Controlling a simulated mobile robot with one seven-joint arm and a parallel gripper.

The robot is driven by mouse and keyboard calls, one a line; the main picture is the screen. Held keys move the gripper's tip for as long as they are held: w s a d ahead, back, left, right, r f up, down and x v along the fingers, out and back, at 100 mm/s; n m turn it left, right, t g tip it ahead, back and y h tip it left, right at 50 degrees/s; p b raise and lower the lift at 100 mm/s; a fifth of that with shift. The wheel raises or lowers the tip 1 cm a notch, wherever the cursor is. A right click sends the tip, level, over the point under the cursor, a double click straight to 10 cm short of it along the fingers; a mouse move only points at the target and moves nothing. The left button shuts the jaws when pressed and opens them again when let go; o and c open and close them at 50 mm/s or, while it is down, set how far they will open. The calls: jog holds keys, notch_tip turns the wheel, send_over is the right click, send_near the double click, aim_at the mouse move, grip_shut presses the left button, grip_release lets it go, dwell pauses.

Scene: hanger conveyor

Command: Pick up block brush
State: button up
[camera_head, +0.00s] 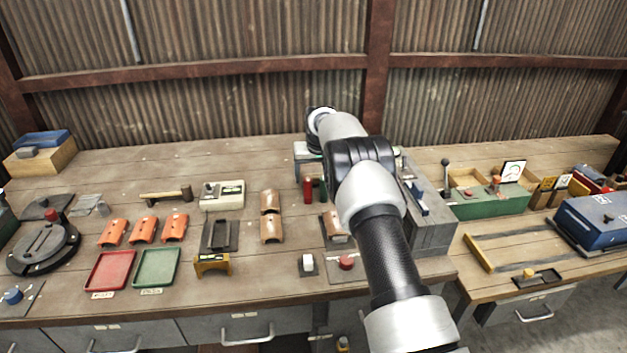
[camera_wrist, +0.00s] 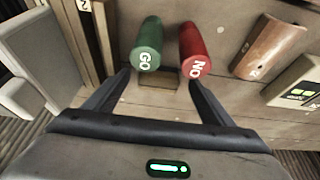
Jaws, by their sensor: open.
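In the wrist view a green cylinder marked GO (camera_wrist: 148,45) and a red cylinder marked NO (camera_wrist: 194,50) stand side by side just ahead of my fingers. A small brown block (camera_wrist: 158,80) shows low between them. My gripper (camera_wrist: 159,84) is open, with its fingertips on either side of this block and nothing held. I cannot tell for certain which thing is the block brush. In the head view my arm hides my gripper and part of the bench behind it; the red cylinder (camera_head: 308,190) shows beside the arm.
A curved copper-brown piece (camera_wrist: 268,47) and a pale device (camera_wrist: 296,88) lie to the right in the wrist view. A red tray (camera_head: 110,271), a green tray (camera_head: 157,268) and several orange curved pieces are on the left bench. A grey block-like stand (camera_head: 430,225) is right of my arm.

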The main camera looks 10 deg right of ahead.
aim_at(314, 178)
jog(key=shift+x, duration=1.5)
jog(key=shift+c, duration=0.3)
jog(key=shift+r, duration=0.1)
jog(key=c, duration=1.1)
notch_tip(314, 178, up, 10)
